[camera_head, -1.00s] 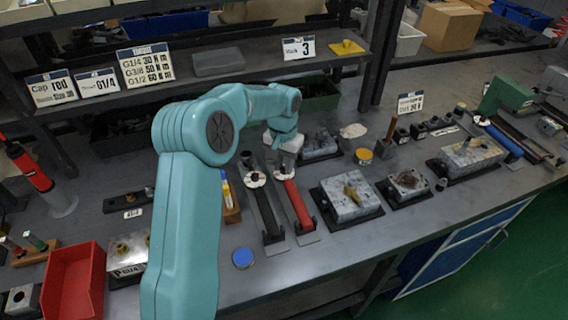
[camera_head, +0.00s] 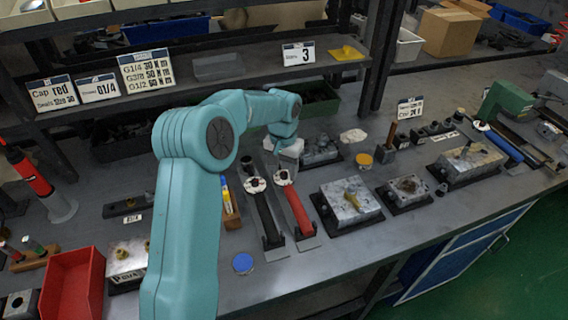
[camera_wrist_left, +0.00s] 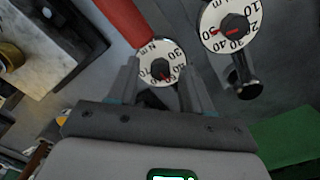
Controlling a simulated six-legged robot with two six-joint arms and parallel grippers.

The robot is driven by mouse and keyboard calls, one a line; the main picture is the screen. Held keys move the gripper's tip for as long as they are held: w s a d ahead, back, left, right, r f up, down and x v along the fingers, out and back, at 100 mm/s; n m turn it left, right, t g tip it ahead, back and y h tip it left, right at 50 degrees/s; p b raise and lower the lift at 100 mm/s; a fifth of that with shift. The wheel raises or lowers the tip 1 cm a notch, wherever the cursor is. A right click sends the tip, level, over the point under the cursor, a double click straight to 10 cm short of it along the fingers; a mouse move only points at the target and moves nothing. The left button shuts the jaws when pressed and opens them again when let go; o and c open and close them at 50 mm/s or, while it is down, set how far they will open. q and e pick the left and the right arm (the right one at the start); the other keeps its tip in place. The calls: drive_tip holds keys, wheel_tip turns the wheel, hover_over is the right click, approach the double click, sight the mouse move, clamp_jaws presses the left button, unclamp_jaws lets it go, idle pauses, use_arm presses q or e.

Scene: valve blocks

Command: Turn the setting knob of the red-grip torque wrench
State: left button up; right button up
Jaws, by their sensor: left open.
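The red-grip torque wrench lies on the bench, its red grip (camera_head: 298,208) towards the front edge and its white setting dial (camera_head: 283,178) at the far end. In the left wrist view its red grip (camera_wrist_left: 125,18) runs to the dial with a dark central knob (camera_wrist_left: 160,69). My left gripper (camera_head: 287,160) is just beyond and above this dial in the head view. In the left wrist view the open fingers (camera_wrist_left: 160,66) stand on either side of the knob; contact cannot be told. My right gripper is not in view.
A black-grip torque wrench (camera_head: 267,215) lies close on the left; its dial (camera_wrist_left: 228,25) shows in the wrist view. A metal valve block (camera_head: 346,202) stands on the right. A blue cap (camera_head: 243,263) lies near the front edge. A red bin (camera_head: 72,285) is at the left.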

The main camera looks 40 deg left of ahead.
sight(283, 173)
use_arm(q)
wheel_tip(283, 173, up, 16)
drive_tip(key=p, duration=0.1)
drive_tip(key=shift+r, duration=0.2)
drive_tip(key=shift+a, duration=0.1)
idle(0.3)
